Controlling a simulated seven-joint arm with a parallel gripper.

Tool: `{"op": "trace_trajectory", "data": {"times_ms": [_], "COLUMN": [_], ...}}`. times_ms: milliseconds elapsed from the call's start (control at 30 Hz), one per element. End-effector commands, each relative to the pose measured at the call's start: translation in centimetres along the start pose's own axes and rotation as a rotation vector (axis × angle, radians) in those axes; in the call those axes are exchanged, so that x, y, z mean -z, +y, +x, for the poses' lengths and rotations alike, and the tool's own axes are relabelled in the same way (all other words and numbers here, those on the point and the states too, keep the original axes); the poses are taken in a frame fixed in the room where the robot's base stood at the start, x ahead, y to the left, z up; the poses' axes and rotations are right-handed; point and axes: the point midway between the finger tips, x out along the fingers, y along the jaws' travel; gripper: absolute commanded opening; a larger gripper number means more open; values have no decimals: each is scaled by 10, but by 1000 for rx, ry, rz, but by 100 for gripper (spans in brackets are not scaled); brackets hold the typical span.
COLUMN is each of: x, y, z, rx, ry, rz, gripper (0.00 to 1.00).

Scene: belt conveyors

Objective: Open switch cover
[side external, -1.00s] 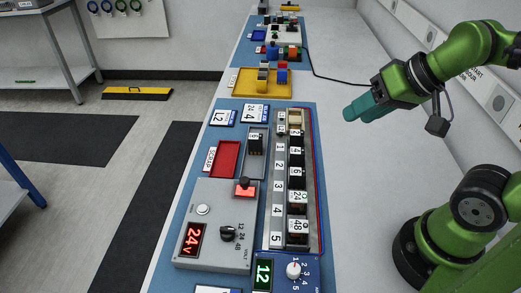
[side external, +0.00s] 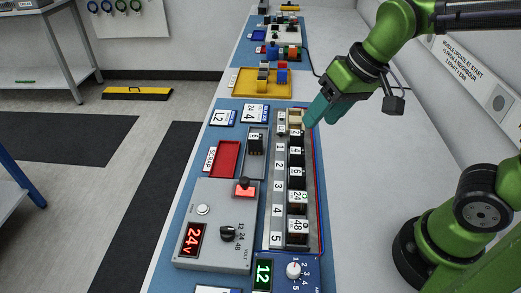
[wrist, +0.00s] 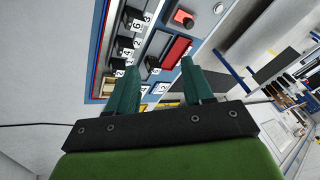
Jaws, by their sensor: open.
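A grey control box (side external: 190,263) lies at the front left of the blue mat, with a red "24v" display, a round button and a dark knob. At its top right corner is a red switch part (side external: 244,190) with a dark-topped lever; I cannot tell cover from switch. The red part shows at the top of the wrist view (wrist: 183,18). My gripper (side external: 312,118), with teal fingers, hangs above the far end of the module rack, well apart from the switch.
A rack (side external: 278,210) of numbered black modules runs beside the box. A red tray (side external: 226,160) and a grey tray with a black module (side external: 255,146) lie beyond it. A blue dial box (side external: 307,268) is at the front.

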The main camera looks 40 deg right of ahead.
Motion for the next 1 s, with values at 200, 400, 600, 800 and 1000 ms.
{"op": "trace_trajectory", "data": {"times_ms": [200, 400, 600, 800, 1000], "x": [37, 58, 76, 68, 55], "y": [-61, -109, -124, -118, -107], "z": [42, 78, 69, 78, 113], "rx": [-86, -188, -239, -251, -252], "ry": [-204, -324, -339, -362, -364], "rz": [-136, -201, -172, -158, -159], "gripper": [51, 51, 51, 51, 51]}}
